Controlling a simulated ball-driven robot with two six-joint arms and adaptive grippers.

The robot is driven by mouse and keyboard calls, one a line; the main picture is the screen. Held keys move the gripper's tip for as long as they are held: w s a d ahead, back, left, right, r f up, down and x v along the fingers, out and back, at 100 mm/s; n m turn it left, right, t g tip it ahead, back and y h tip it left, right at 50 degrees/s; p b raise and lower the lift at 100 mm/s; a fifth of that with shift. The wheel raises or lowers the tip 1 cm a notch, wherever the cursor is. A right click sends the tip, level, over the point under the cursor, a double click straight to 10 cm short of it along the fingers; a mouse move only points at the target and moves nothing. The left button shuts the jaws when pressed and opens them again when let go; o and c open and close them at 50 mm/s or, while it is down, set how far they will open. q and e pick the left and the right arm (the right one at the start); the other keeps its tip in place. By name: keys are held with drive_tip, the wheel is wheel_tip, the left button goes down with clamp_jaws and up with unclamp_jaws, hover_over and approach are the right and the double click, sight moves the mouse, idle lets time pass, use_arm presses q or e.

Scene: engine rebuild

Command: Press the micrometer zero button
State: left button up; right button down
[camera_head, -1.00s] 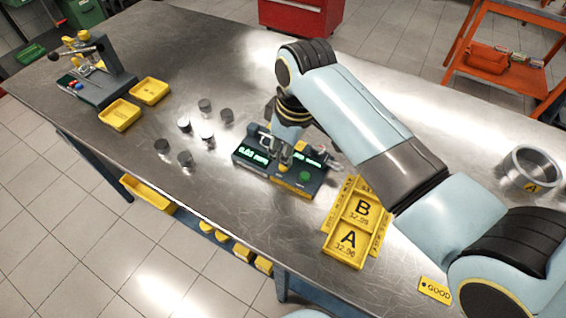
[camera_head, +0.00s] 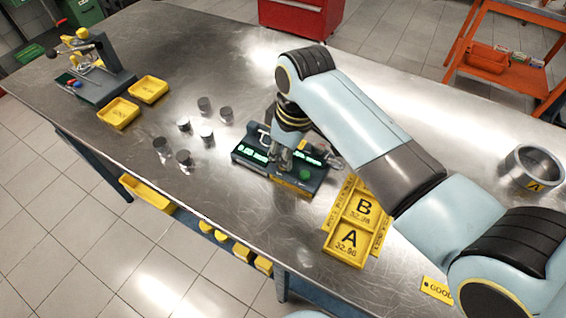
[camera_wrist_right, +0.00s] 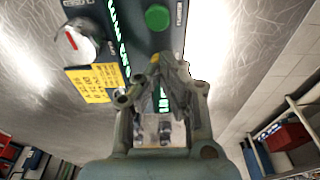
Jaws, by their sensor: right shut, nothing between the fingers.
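The micrometer station (camera_head: 318,184) is a dark box with green lit displays, on the metal table in the head view. The left display reads about 0.00 mm, though the digits are small. A green round button (camera_head: 305,173) is on its top and also shows in the right wrist view (camera_wrist_right: 157,17). My right gripper (camera_head: 279,164) is shut and empty, pointing down over the station's panel. In the wrist view its fingertips (camera_wrist_right: 158,64) meet by a small yellow spot (camera_wrist_right: 154,58), perhaps the zero button, mostly hidden. I cannot tell whether they touch it. My left gripper is not in view.
Several small metal cylinders (camera_head: 206,134) stand left of the station. Yellow A and B trays (camera_head: 346,246) lie to its right, with a metal ring (camera_head: 533,168) farther right. Another fixture (camera_head: 98,85) and two yellow trays (camera_head: 119,112) are at the far left.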

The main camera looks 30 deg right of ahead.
drive_tip(key=shift+f, duration=0.55)
wheel_tip(320, 180, up, 4)
drive_tip(key=p, duration=0.2)
drive_tip(key=shift+f+p, duration=0.2)
drive_tip(key=shift+p, duration=0.1)
drive_tip(key=shift+r, duration=1.25)
